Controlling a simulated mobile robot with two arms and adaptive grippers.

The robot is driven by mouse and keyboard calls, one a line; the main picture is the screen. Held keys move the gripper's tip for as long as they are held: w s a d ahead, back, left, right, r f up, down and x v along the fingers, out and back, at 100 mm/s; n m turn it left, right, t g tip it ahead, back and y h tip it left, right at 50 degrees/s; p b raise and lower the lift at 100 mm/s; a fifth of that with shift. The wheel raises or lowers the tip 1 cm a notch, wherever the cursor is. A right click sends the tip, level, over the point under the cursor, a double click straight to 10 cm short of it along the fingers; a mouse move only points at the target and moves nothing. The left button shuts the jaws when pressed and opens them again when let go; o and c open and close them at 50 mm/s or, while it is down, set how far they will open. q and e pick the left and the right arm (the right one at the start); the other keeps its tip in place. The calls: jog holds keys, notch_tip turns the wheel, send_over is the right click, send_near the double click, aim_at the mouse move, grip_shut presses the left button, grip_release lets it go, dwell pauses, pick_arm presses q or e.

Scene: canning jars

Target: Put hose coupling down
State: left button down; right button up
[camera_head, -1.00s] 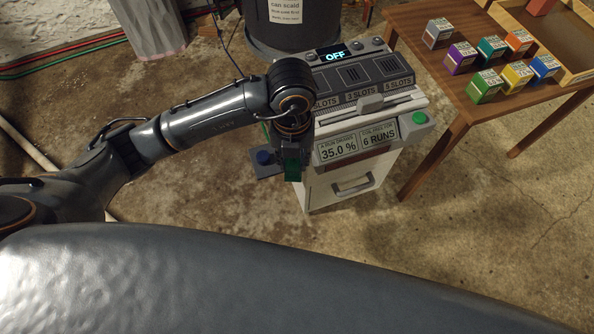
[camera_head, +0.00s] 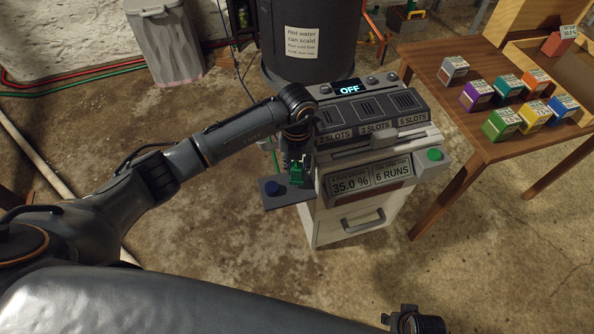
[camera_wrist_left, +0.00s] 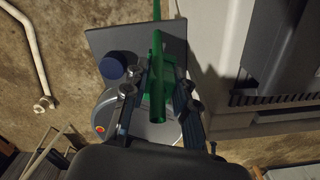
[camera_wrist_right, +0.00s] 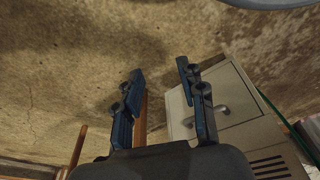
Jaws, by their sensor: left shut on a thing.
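The green hose coupling (camera_head: 298,174) is between the fingers of my left gripper (camera_head: 297,160), at the left side of the white machine. In the left wrist view the coupling (camera_wrist_left: 158,85) is a green tube gripped between both fingers. It is over or at a small grey shelf (camera_head: 288,201), which carries a round blue part (camera_head: 276,188). I cannot tell whether the coupling touches the shelf. My right gripper (camera_wrist_right: 160,75) is open and empty in the right wrist view; part of that arm shows at the head view's bottom edge.
The machine (camera_head: 343,215) has a display reading OFF and a green button (camera_head: 435,154). A dark drum (camera_head: 308,40) stands behind it. A wooden table (camera_head: 440,95) with several coloured boxes is at right. A grey bin (camera_head: 165,45) stands at back left. Floor in front is clear.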

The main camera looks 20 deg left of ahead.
pick_arm(q)
notch_tip(320, 180, down, 2)
pick_arm(e)
jog(key=shift+w+r, duration=0.2)
jog(key=shift+r, duration=0.35)
pick_arm(q)
jog(key=shift+f, duration=0.15)
pick_arm(e)
jog(key=shift+w+r, duration=0.1)
jog(key=shift+r, duration=0.1)
pick_arm(q)
jog(key=shift+f+b, duration=0.2)
jog(key=shift+b, duration=0.1)
pick_arm(e)
jog(key=shift+a+r, duration=0.1)
jog(key=shift+r, duration=0.15)
pick_arm(q)
jog(key=c, duration=1.4)
grip_release()
jog(key=shift+o, duration=0.3)
pick_arm(e)
jog(key=shift+w+r, duration=0.1)
jog(key=shift+r, duration=0.2)
pick_arm(q)
jog(key=shift+r, duration=0.15)
